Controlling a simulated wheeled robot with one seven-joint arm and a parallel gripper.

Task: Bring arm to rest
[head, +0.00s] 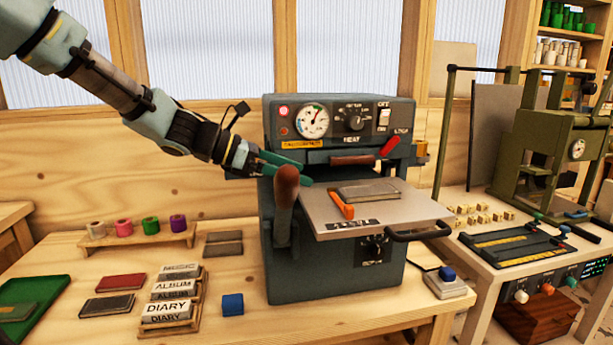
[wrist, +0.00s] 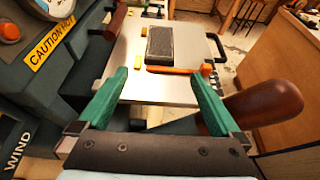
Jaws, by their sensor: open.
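My gripper (head: 307,170) has green fingers, spread apart with nothing between them. In the head view it is at the left side of the dark grey hot-foil press (head: 340,262), behind the brown lever handle (head: 286,186). In the wrist view the open fingers (wrist: 160,80) point over the press's pale plate (wrist: 130,58), and a brown wooden handle (wrist: 265,104) is close beside the right finger. A grey book cover (head: 368,191) lies on the plate near an orange bar (head: 341,205). My arm reaches in from the upper left.
Coloured foil rolls (head: 150,225) stand on a wooden rack on the bench (head: 240,262). Near it are a red book (head: 121,281), a rack of type blocks (head: 168,307) and a blue block (head: 232,304). A second press (head: 540,150) stands at right.

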